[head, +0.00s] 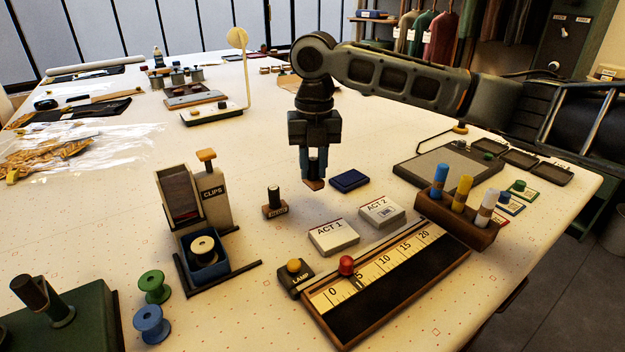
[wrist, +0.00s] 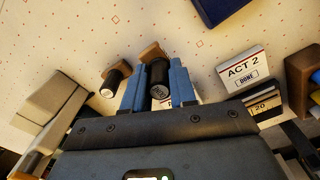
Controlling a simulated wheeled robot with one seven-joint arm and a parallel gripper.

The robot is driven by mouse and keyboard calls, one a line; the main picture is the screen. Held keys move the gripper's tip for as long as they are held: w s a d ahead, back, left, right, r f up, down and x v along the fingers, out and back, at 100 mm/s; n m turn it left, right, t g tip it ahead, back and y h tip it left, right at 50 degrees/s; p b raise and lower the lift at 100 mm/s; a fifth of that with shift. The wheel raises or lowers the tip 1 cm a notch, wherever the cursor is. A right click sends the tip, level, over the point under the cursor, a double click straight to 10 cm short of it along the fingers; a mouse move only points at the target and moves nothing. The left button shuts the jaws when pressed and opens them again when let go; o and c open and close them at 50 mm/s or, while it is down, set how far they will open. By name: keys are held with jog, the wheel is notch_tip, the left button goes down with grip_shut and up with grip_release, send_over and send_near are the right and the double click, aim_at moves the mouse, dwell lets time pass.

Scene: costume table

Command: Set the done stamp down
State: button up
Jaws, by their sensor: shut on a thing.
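My gripper (head: 314,168) is shut on the done stamp (head: 314,184), which has a dark handle and a brown wooden base. In the wrist view the black handle of the stamp (wrist: 159,80) sits between the two blue fingers (wrist: 158,88). The stamp hangs base down and seems to be a little above the table; its label is not readable. A second, similar stamp (head: 274,206) stands upright on the table to the left, and also shows in the wrist view (wrist: 114,82).
The blue ink pad (head: 349,180) lies right of my gripper. The ACT 1 box (head: 333,238) and ACT 2 box (head: 382,211) lie nearer; ACT 2 bears a DONE mark. Table (head: 250,150) behind the second stamp is clear.

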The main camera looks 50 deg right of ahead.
aim_at(313, 182)
jog(key=shift+a+f, duration=0.1)
jog(key=shift+f, duration=1.95)
jog(key=shift+f, duration=0.15)
jog(key=o, duration=0.8)
jog(key=shift+o, duration=0.2)
notch_tip(313, 182, up, 12)
jog(key=shift+r, duration=0.2)
